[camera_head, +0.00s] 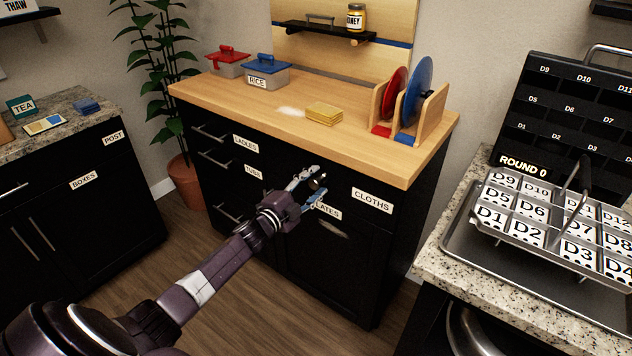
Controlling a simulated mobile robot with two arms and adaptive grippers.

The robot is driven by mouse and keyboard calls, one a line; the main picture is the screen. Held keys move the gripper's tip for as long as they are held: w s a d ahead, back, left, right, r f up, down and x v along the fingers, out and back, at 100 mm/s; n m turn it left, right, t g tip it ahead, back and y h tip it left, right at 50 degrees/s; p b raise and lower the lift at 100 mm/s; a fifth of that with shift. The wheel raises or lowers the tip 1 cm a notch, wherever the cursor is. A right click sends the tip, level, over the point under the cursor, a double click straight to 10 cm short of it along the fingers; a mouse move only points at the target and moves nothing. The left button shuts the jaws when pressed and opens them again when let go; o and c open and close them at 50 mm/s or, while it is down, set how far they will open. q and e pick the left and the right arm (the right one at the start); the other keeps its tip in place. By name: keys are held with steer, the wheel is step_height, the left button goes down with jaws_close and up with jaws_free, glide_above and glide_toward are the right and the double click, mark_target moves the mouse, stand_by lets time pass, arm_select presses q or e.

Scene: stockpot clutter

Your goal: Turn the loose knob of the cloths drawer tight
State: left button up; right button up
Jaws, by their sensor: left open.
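The cloths drawer (345,195) is the black drawer front at the upper right of the wood-topped cabinet, with a white CLOTHS label (372,200). A small dark round knob (318,183) shows at the left part of that drawer front. My left gripper (312,188) is open, with one blue-tipped finger above and one below the knob. I cannot tell whether the fingers touch it, or how loose it sits. My right gripper is not in view.
The wooden top (230,97) holds a yellow sponge (324,113), a RICE container (266,77) and a rack with red and blue plates (418,90). Below the drawer is a cupboard door, its PLATES label partly hidden by my gripper. A granite counter (440,255) stands close on the right.

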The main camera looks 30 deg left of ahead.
arm_select(q)
steer(key=s, duration=0.7)
steer(key=shift+s+a, duration=0.3)
steer(key=shift+s, duration=0.05)
steer(key=shift+r, duration=0.1)
